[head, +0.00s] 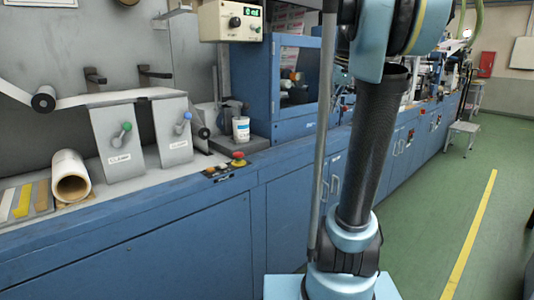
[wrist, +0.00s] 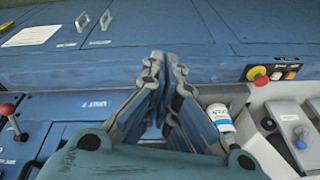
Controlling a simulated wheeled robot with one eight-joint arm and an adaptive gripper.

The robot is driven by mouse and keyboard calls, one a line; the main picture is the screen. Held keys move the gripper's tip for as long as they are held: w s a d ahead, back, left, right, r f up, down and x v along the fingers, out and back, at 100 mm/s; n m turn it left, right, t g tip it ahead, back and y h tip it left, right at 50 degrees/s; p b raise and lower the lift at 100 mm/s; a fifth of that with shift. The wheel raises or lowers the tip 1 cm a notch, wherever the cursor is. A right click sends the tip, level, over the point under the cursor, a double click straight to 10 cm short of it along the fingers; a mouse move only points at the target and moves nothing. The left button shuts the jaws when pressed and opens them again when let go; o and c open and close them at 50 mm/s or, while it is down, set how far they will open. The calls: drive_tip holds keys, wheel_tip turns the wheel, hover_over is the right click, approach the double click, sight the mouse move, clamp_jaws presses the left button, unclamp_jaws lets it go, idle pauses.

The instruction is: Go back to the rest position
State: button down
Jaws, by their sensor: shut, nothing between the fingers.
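My gripper (wrist: 166,62) shows in the wrist view with its two fingers together and nothing between them. It hangs over the blue machine, clear of the bottle and the clamp boxes. In the head view my arm rises at the right of centre, and my gripper is out of that frame.
The blue machine (head: 150,250) runs along the left. On its ledge are two clamp boxes (head: 118,160) (head: 175,150), a paper roll (head: 70,177), a white bottle (head: 241,130) and a red button (head: 238,156). Green floor (head: 440,200) lies open at right, with a stool (head: 462,130) farther back.

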drive_tip(key=s+a+f+m+h, duration=0.1)
drive_tip(key=s+a+f+m, duration=0.1)
drive_tip(key=s+f, duration=1.2)
drive_tip(key=s+a+f+m+h, duration=0.1)
drive_tip(key=s+a+f+m, duration=0.1)
drive_tip(key=s+f, duration=1.2)
wheel_tip(320, 180, down, 3)
drive_tip(key=shift+a+r+m, duration=0.1)
drive_tip(key=shift+a+m, duration=0.2)
drive_tip(key=shift+m, duration=0.2)
